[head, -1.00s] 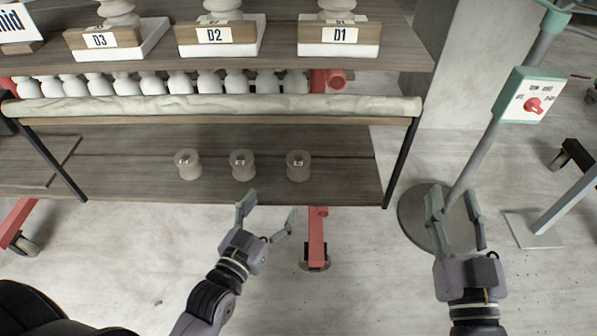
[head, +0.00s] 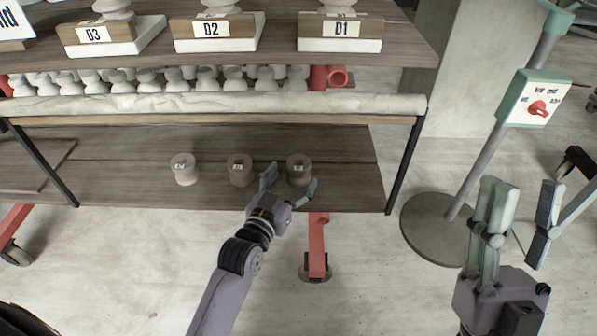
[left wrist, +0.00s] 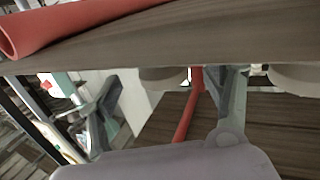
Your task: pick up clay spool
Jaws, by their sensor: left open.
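Three small clay spools with label tags stand upright in a row on the lower shelf (head: 120,190) in the head view: a pale left spool (head: 185,170), a greyer middle spool (head: 239,171) and a right spool (head: 299,168). My left gripper (head: 290,183) is open at the shelf's front, its fingers on either side of the right spool's lower front. I cannot tell whether they touch it. In the left wrist view, parts of pale round pieces (left wrist: 162,77) show near the open fingers; which spools they are is unclear. My right gripper (head: 522,190) is open and empty near the stand.
Above, a rolled pale cloth (head: 220,104) and a row of white pieces (head: 235,80) lie under blocks marked D1 (head: 340,32), D2 and D3. A red post (head: 317,245) stands below the shelf. A stand with a switch box (head: 535,98) is at the right.

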